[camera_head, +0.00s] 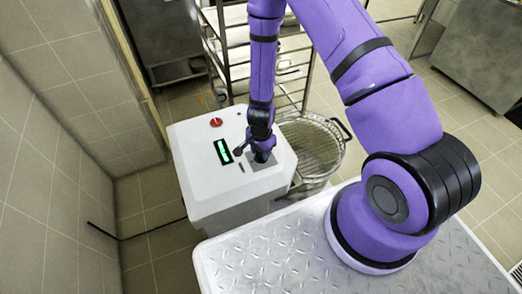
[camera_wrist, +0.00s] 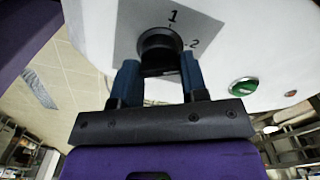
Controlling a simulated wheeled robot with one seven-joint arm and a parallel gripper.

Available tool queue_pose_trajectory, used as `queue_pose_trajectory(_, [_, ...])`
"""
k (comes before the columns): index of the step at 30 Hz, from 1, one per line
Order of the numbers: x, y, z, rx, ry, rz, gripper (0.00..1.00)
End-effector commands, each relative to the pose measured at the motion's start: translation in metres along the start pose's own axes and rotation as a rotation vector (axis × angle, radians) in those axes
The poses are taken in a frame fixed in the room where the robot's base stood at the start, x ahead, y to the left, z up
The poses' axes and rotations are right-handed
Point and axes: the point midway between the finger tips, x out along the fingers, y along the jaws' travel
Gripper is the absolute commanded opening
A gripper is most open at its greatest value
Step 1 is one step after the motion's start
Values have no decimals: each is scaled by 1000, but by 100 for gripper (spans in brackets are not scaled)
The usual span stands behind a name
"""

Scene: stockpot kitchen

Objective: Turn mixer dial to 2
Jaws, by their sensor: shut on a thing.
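The mixer is a white box (camera_head: 200,190) with a control panel on top. Its round black dial (camera_wrist: 158,44) sits on a grey plate (camera_wrist: 128,35) marked "1" above and "2" to the upper right. My gripper (camera_wrist: 159,66) is shut on the dial, with one blue finger on each side. The dial's pointer cannot be made out, so I cannot tell its setting. In the head view my gripper (camera_head: 262,153) is over the panel's right part and largely hides the dial.
The mixer top has a green display (camera_head: 223,152) and a red button (camera_head: 216,123). A green button (camera_wrist: 243,87) shows right of the dial in the wrist view. A wire basket (camera_head: 318,145) stands right of the mixer, with a metal rack (camera_head: 290,60) behind.

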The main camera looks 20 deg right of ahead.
Motion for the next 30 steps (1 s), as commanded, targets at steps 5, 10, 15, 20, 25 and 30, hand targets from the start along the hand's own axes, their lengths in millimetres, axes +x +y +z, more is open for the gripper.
queue_pose_trajectory(5, [0,-1,0,-1,1,-1,16])
queue_pose_trajectory(10, [0,0,0,-1,1,-1,66])
queue_pose_trajectory(15, [0,0,0,-1,0,-1,66])
queue_pose_trajectory(20, [-4,-1,0,-2,1,-1,66])
queue_pose_trajectory(25, [-21,-1,0,-3,3,-3,66])
queue_pose_trajectory(30, [-48,-1,0,-4,3,-3,66])
